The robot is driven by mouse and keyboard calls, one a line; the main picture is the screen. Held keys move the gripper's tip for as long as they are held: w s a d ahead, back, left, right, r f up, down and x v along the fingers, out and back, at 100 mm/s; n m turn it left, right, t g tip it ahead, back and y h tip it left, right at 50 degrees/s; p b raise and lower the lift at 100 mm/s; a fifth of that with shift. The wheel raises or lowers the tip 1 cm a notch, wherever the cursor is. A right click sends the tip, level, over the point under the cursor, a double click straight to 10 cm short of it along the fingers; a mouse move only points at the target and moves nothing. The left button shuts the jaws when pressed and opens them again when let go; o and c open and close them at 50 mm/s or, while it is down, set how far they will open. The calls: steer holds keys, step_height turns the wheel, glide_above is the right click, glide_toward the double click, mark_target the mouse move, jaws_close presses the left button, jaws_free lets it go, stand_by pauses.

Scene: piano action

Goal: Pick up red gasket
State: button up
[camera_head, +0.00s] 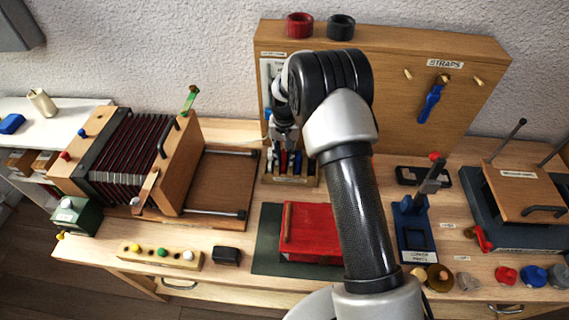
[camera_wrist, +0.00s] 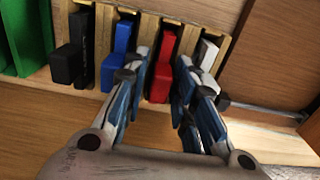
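A slim red piece (camera_wrist: 163,68), likely the red gasket, stands in a slot of a wooden rack (camera_wrist: 187,40) in the wrist view. My gripper (camera_wrist: 162,62) is open, with one finger on each side of the red piece. I cannot tell whether the fingers touch it. In the head view my gripper (camera_head: 284,137) is over the rack (camera_head: 290,181) at the foot of the wooden cabinet, and my arm hides part of that area. A red ring (camera_head: 300,25) also sits on top of the cabinet.
Blue (camera_wrist: 117,62), black (camera_wrist: 68,62) and white (camera_wrist: 208,52) pieces stand in nearby slots. The cabinet (camera_head: 400,70) rises close behind. A bellows box (camera_head: 130,160) stands left, a red block (camera_head: 312,233) in front and a blue stand (camera_head: 412,230) right.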

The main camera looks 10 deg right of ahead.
jaws_close()
steer(key=shift+r, duration=0.1)
